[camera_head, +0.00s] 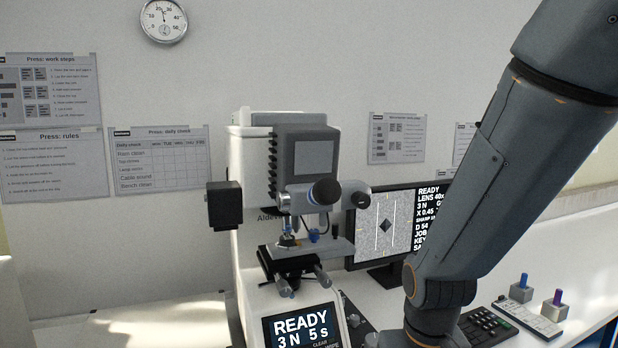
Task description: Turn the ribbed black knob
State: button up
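A hardness tester (247,215) with a white body and a grey head stands on the bench at the centre. My arm comes down from the upper right to the bottom edge, right of the tester. My gripper is out of the picture.
A monitor (382,222) stands behind the tester's right side. A lit READY display (303,328) is at the tester's front. A black keypad (484,327) and small blocks with blue (521,287) and purple (554,304) tops lie at the right. A black box (223,205) juts out left.

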aim_at(362, 200)
jog(key=u, duration=1.1)
jog(key=k, duration=0.95)
jog(key=z, duration=1.55)
